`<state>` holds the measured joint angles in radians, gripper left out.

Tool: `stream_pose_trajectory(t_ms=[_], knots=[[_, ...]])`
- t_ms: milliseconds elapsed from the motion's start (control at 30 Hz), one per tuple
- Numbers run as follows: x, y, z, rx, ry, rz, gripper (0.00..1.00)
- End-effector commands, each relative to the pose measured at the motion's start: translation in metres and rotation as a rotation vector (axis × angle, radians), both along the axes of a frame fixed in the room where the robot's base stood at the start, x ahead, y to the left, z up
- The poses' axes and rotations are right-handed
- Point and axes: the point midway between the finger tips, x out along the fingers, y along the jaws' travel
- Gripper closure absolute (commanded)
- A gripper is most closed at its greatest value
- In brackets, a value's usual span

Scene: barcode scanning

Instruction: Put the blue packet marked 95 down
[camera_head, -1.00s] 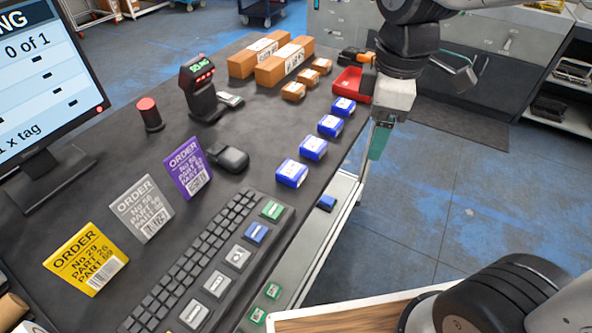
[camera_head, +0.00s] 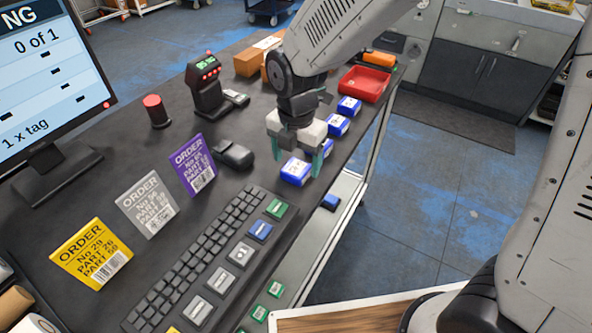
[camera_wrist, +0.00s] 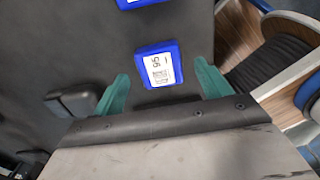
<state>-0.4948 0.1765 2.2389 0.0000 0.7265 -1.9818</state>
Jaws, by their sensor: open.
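The blue packet (camera_wrist: 160,64) with a white label lies flat on the dark table. Its sideways digits look like 95 or 96 in the wrist view. My gripper (camera_wrist: 163,78) is open, with its green fingers spread either side of the packet and apart from it. In the head view my gripper (camera_head: 296,158) is pointed down over the nearest blue packet (camera_head: 296,173) in the row. My gripper and arm partly cover the row; more packets (camera_head: 338,125) show beyond. Another packet (camera_wrist: 140,3) shows at the wrist view's top edge.
A mouse (camera_head: 233,153) and keyboard (camera_head: 205,265) lie near the packet. Order cards (camera_head: 147,203), a scanner (camera_head: 205,88) and a red button (camera_head: 156,111) stand to the left. A red tray (camera_head: 366,84) sits at the far end. The table's right edge is close.

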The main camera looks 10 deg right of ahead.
Motion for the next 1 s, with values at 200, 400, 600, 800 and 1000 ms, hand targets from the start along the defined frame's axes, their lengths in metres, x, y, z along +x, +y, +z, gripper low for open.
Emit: stream_pose_trajectory(t_ms=[200, 400, 600, 800, 1000], knots=[[0.0, 0.0, -0.02, -0.001, 0.001, -0.001, 0.24], [0.0, 0.0, -0.02, 0.0, 0.0, -0.001, 0.24], [0.0, 0.0, -0.02, 0.0, 0.0, -0.001, 0.76], [0.0, 0.0, -0.02, 0.001, -0.001, -0.001, 0.81], [0.0, 0.001, -0.016, 0.002, -0.003, -0.001, 0.81]])
